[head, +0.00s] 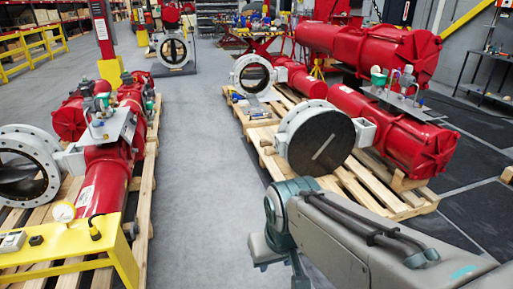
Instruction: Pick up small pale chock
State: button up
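A small pale wooden block (402,182), which may be the chock, sits on the right pallet under the near end of the red actuator. I cannot tell for sure that it is the chock; the pallet has other pale wood of like colour. My arm reaches in from the lower right, and my gripper (281,262) hangs at its end, low over the grey floor in front of the right pallet. It is apart from the block, to its left and nearer to me. The fingers are small and partly hidden by the wrist, so their opening is unclear.
The right pallet (415,205) bears a red actuator (395,130) and a round valve (316,140). Another red actuator with a valve rests on the left pallet (147,180). A yellow stand (70,240) is at the lower left. The grey aisle (200,150) between the pallets is clear.

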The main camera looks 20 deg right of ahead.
aim_at(268, 151)
jog(key=u, duration=0.25)
jog(key=i, duration=5.05)
jog(key=z, duration=0.85)
jog(key=i, duration=1.3)
jog(key=z, duration=1.7)
jog(key=i, duration=1.15)
jog(key=z, duration=0.7)
